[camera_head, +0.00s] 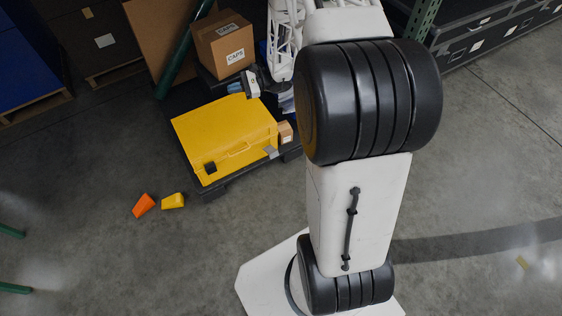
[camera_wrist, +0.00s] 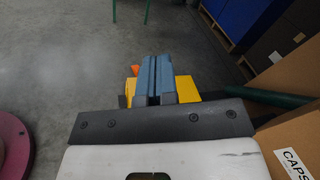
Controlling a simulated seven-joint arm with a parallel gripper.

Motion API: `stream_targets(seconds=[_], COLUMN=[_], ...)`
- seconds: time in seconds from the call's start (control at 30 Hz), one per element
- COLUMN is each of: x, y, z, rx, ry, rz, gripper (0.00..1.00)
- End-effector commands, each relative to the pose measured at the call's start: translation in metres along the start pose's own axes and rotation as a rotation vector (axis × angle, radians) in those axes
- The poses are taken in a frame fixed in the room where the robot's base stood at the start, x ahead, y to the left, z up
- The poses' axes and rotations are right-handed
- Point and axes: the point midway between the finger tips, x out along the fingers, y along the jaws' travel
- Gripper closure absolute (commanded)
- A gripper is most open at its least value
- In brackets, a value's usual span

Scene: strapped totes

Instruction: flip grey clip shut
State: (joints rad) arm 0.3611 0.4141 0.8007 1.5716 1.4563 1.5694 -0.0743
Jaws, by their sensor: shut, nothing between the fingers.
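A yellow tote (camera_head: 222,130) lies on a dark pallet, with a handle on its front side. The grey clip (camera_head: 271,152) is at the tote's right front corner and appears to jut out from the edge; its exact angle is too small to tell. A black clip (camera_head: 210,168) sits near the left front corner. My gripper (camera_head: 235,88) is over the tote's back edge, apart from the grey clip. In the wrist view its blue fingers (camera_wrist: 153,62) are together with nothing between them. They hide most of the yellow tote (camera_wrist: 186,90), and the grey clip does not show there.
A cardboard box (camera_head: 221,44) stands behind the tote, and a small box (camera_head: 285,132) sits at its right. A dark green tube (camera_head: 185,45) leans at the back. Orange (camera_head: 144,205) and yellow (camera_head: 173,201) wedges lie on the floor.

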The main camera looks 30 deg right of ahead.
Motion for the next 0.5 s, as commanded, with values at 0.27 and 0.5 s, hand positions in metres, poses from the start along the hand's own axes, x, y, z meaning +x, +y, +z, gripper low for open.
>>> stream_targets(seconds=[0.27,0.5], x=[-0.020,-0.038], y=[0.015,0.035], z=[-0.066,-0.119], rx=[0.060,0.103], ry=[-0.034,-0.056], rz=[-0.153,-0.287], gripper=[1.00,1.00])
